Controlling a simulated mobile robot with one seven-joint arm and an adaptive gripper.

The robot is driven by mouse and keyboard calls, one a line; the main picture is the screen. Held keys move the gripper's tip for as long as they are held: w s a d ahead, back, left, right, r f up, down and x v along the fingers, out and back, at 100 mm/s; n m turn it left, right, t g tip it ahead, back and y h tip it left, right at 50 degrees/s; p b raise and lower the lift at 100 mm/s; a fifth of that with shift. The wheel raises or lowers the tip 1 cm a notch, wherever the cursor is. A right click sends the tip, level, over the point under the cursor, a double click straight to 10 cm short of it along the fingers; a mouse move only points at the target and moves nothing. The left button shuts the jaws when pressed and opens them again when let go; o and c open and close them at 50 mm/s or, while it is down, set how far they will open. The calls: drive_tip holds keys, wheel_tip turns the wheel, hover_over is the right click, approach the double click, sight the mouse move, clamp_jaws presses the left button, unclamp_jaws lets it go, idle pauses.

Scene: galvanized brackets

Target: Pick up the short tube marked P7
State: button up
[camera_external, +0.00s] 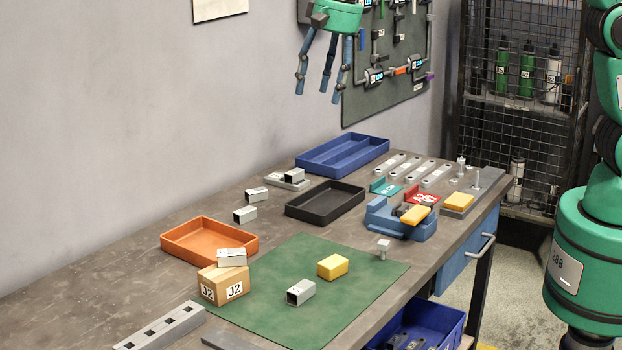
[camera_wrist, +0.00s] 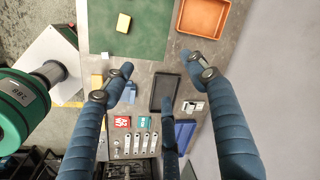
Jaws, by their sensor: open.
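Several short grey square tubes with white labels lie on the workbench in the external view. One (camera_external: 301,292) is on the green mat, one (camera_external: 231,257) on the J2 box, two (camera_external: 257,195) (camera_external: 245,214) on bare bench left of the black tray, and one (camera_external: 294,175) on a flat grey piece. Their labels are too small to read, so I cannot tell which is P7. My gripper (camera_external: 319,88) is open and empty, high above the back of the bench. In the wrist view its fingers (camera_wrist: 160,78) are spread, with small tubes (camera_wrist: 192,105) beside the black tray.
The orange tray (camera_external: 167,241), black tray (camera_external: 294,211) and blue tray (camera_external: 303,166) stand on the bench. The cardboard J2 box (camera_external: 222,286) and yellow block (camera_external: 332,267) are on the green mat (camera_external: 350,300). A blue fixture (camera_external: 381,221) stands at right. A tool board (camera_external: 385,100) hangs behind.

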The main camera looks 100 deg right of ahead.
drive_tip(key=w+d+f+m+g+p, duration=0.1)
drive_tip(key=w+d+f+m+p, duration=0.4)
drive_tip(key=w+d+f, duration=0.55)
drive_tip(key=m+g+p, duration=0.1)
drive_tip(key=m+p, duration=0.2)
drive_tip(key=m, duration=0.4)
hover_over(247, 211)
wheel_tip(247, 211, down, 13)
drive_tip(key=shift+f+y, duration=0.15)
drive_tip(key=shift+y, duration=0.15)
drive_tip(key=shift+f, duration=0.1)
drive_tip(key=shift+f+b, duration=0.35)
drive_tip(key=shift+f, duration=3.8)
drive_tip(key=shift+f, duration=0.1)
drive_tip(key=shift+d+f, duration=0.1)
drive_tip(key=shift+f, duration=2.4)
drive_tip(key=shift+c, duration=0.3)
